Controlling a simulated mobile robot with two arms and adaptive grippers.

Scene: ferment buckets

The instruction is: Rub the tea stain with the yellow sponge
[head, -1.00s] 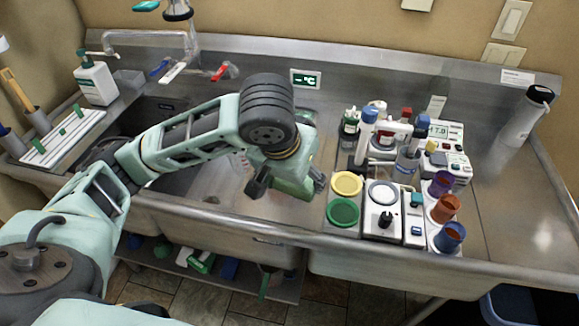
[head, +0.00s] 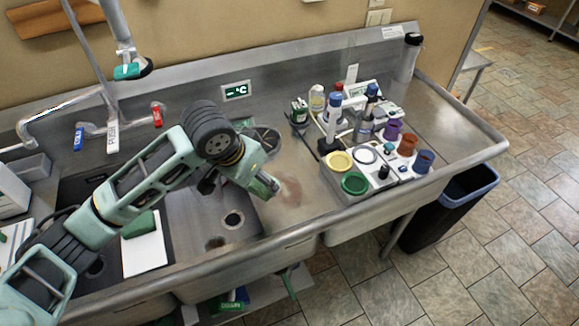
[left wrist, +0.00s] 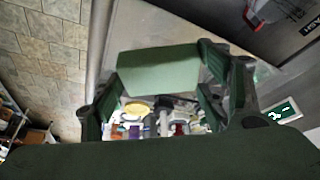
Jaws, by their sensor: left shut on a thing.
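A reddish-brown stain (head: 291,190) lies on the steel counter in the head view. My left gripper (head: 268,186) is just left of it, pointing down and right. In the left wrist view the left gripper (left wrist: 165,85) is shut on a green block (left wrist: 158,74), flat-faced and sponge-like. Whether the block touches the counter I cannot tell. I see no sponge that is clearly yellow. My right gripper is not in view.
A cluster of bottles, cups and devices stands right of the stain, with a yellow round lid (head: 339,161) and a green one (head: 354,183) at its front. A sink basin with a white board (head: 145,252) is on the left. A dark bin (head: 447,208) stands at right.

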